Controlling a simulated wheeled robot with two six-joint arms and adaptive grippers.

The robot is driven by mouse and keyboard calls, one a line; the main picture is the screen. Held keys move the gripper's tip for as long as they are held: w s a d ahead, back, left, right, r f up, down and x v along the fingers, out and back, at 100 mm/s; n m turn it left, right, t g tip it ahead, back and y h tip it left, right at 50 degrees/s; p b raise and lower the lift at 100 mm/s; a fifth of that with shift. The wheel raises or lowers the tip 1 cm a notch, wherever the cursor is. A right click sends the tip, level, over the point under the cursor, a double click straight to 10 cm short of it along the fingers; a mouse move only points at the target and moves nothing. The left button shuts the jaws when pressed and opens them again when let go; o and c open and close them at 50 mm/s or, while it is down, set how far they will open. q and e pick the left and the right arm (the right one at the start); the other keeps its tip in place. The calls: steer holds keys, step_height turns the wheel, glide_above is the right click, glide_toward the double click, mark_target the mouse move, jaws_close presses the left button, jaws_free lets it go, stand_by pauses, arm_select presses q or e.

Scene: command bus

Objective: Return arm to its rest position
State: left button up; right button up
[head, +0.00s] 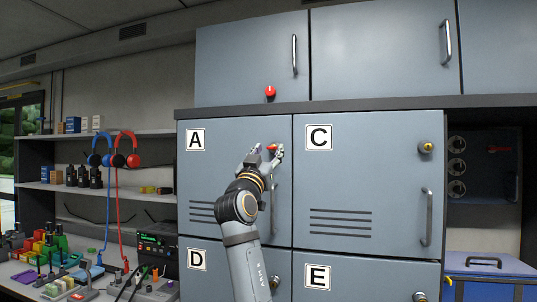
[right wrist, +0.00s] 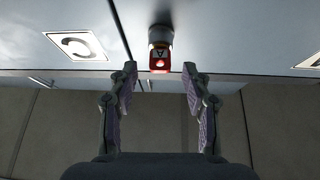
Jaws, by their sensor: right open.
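My right arm reaches up from the bottom of the head view to locker door A (head: 225,180). My right gripper (head: 267,150) is open in front of the door's upper right corner. A small red piece (head: 272,147) shows between its fingers. In the right wrist view the two fingers of the gripper (right wrist: 160,72) stand apart, one on each side. A red piece marked A (right wrist: 160,60) sits on a round grey lock between and just beyond the fingertips, with gaps visible on both sides. My left gripper is not in view.
Door C (head: 365,190) with a vertical handle (head: 426,217) is at right. Doors D and E lie below. A red knob (head: 270,91) is on the upper cabinet. Headphones (head: 126,150) hang at left above a cluttered bench. A blue case (head: 490,265) stands at lower right.

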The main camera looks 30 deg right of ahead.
steer(key=shift+s+a, duration=0.35)
steer(key=shift+a, duration=0.05)
steer(key=s+a+b, duration=0.2)
steer(key=s+a, duration=0.2)
steer(key=a, duration=0.1)
steer(key=shift+s+b, duration=0.25)
steer(key=shift+b, duration=0.15)
stand_by(0.4)
